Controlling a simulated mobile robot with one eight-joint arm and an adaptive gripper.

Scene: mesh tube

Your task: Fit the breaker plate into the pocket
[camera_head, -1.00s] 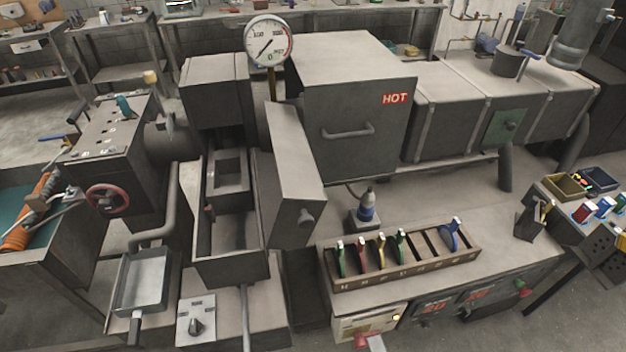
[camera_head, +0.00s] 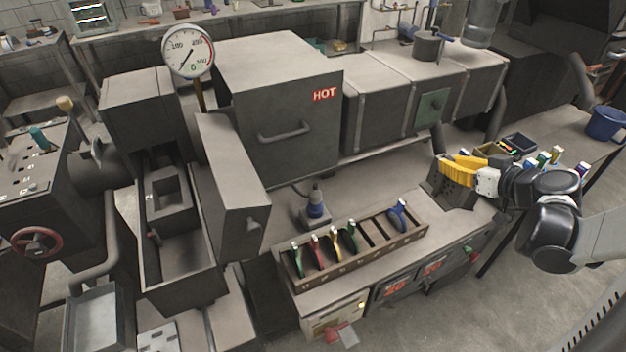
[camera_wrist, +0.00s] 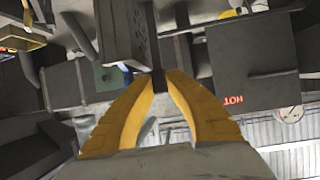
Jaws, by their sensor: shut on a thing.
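My gripper (camera_head: 450,165), with yellow fingers, is at the right, over the dark holder (camera_head: 453,190) on the bench. In the wrist view its fingertips (camera_wrist: 160,78) close on a narrow dark piece (camera_wrist: 158,82); its kind is unclear and most of it is hidden. I cannot tell which object is the breaker plate. The open grey housing (camera_head: 180,275) at the left contains a block with a square recess (camera_head: 166,190), possibly the pocket. A rack (camera_head: 350,262) holds several upright pieces with green, red, yellow and blue handles.
A hinged dark door (camera_head: 230,190) stands open beside the housing. A gauge (camera_head: 188,52) and a large box marked HOT (camera_head: 285,110) stand behind. Bare bench lies between rack and holder.

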